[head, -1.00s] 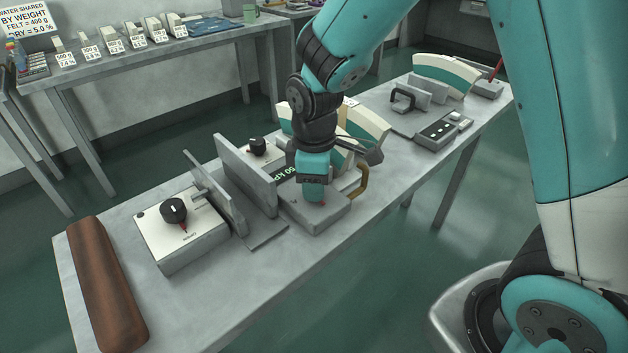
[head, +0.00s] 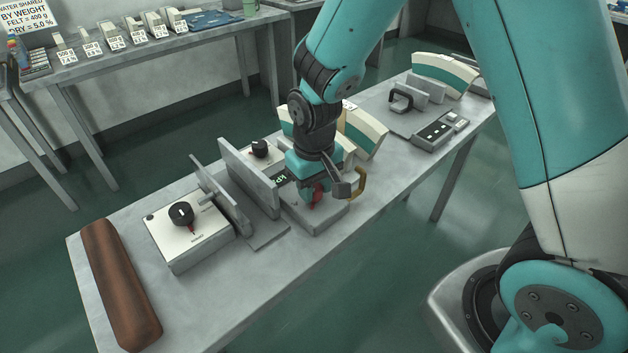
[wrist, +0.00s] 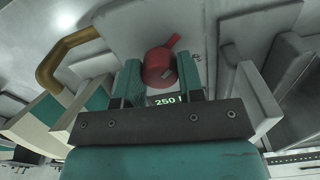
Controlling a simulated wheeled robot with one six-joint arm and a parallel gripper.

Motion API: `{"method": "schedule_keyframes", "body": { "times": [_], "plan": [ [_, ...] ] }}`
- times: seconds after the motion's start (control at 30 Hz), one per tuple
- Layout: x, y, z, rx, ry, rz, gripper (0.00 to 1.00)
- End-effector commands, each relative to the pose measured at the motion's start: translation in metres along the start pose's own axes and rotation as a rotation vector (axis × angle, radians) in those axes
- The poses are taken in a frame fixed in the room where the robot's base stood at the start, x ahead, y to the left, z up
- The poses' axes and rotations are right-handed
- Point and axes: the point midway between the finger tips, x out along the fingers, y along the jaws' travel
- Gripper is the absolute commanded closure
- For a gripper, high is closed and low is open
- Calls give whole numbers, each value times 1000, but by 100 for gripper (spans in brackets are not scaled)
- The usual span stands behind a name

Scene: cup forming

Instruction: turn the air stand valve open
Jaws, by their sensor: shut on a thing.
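The air stand valve is a red knob with a short lever; it shows in the wrist view (wrist: 158,66) and partly in the head view (head: 317,194). It sits on the grey air stand (head: 322,217), beside a curved brass pipe (head: 360,183). My gripper (wrist: 160,72) points down at the stand and is shut on the red valve, a teal finger on each side. The lever sticks out toward the upper right in the wrist view. A green display (wrist: 167,101) reading 250 is partly covered by my gripper.
A grey upright plate (head: 248,178) stands close left of my gripper. A white dial box (head: 188,238) and brown roll (head: 120,285) lie farther left. Cream and green curved pieces (head: 365,133) stand behind, and a button box (head: 437,132) lies right.

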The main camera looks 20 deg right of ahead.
Motion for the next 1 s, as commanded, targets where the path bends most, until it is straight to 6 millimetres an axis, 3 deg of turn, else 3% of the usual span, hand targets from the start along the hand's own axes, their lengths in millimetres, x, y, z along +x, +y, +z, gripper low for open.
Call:
{"method": "schedule_keyframes", "body": {
  "times": [0.5, 1.0],
  "plan": [
    [-2, 0, -1, 457, 3, 0, 88],
    [-1, 0, -1, 665, 4, -1, 88]
  ]
}}
